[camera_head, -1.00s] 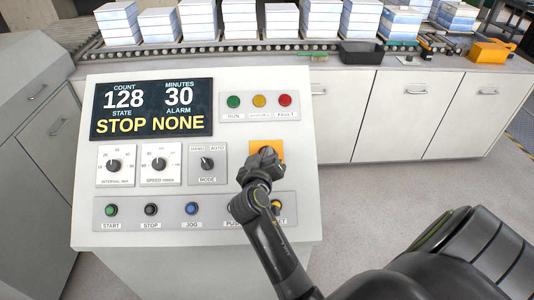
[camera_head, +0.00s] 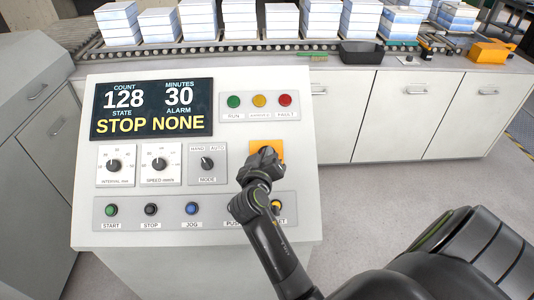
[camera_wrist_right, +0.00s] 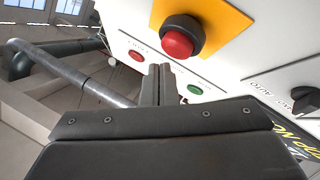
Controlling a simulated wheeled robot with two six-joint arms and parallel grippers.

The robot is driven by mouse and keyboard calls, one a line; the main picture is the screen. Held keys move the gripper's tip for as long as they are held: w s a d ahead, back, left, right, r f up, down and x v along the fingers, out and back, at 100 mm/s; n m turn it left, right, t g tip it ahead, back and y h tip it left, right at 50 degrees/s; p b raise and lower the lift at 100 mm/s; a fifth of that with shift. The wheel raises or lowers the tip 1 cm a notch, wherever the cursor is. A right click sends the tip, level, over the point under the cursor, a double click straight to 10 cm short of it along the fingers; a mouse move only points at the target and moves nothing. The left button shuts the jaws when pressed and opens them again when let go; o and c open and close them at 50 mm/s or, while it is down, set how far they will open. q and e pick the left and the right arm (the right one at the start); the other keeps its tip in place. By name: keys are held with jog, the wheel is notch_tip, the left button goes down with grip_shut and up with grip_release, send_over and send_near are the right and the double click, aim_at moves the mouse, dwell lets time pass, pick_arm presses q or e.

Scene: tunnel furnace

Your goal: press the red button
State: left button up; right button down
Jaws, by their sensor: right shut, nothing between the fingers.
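The red button (camera_wrist_right: 182,38) is a round knob in a dark collar on a yellow-orange plate (camera_wrist_right: 221,20), seen near the top of the right wrist view. In the head view the same plate (camera_head: 276,147) shows on the white control panel, and my right gripper hides the button. My right gripper (camera_head: 263,158) is shut and empty, in front of the plate. In the wrist view its closed fingertips (camera_wrist_right: 159,72) appear below and slightly left of the button, with a visible gap in the picture. My left gripper is not in view.
The panel has a display (camera_head: 152,108) reading STOP and NONE, several knobs, and a lower row of buttons partly covered by my right arm. A red FAULT lamp (camera_head: 285,100) sits above the plate. A roller conveyor (camera_head: 240,46) with white stacks runs behind.

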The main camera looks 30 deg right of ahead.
jog(key=shift+w+d+f+b, duration=0.1)
jog(key=shift+w+f+b, duration=0.1)
jog(key=shift+f+b, duration=0.15)
jog(key=shift+w+d+f+b, duration=0.15)
jog(key=shift+w+f+b, duration=0.1)
jog(key=shift+f+b, duration=0.15)
dwell(0.8)
jog(key=shift+s+a+r+p, duration=0.25)
jog(key=shift+s+r+p, duration=0.25)
jog(key=shift+r+p, duration=0.25)
jog(key=r+p, duration=0.1)
jog(key=s+a+r+p, duration=0.1)
jog(key=s+r+p, duration=0.1)
jog(key=r, duration=0.1)
jog(key=shift+s+a, duration=0.25)
dwell(0.5)
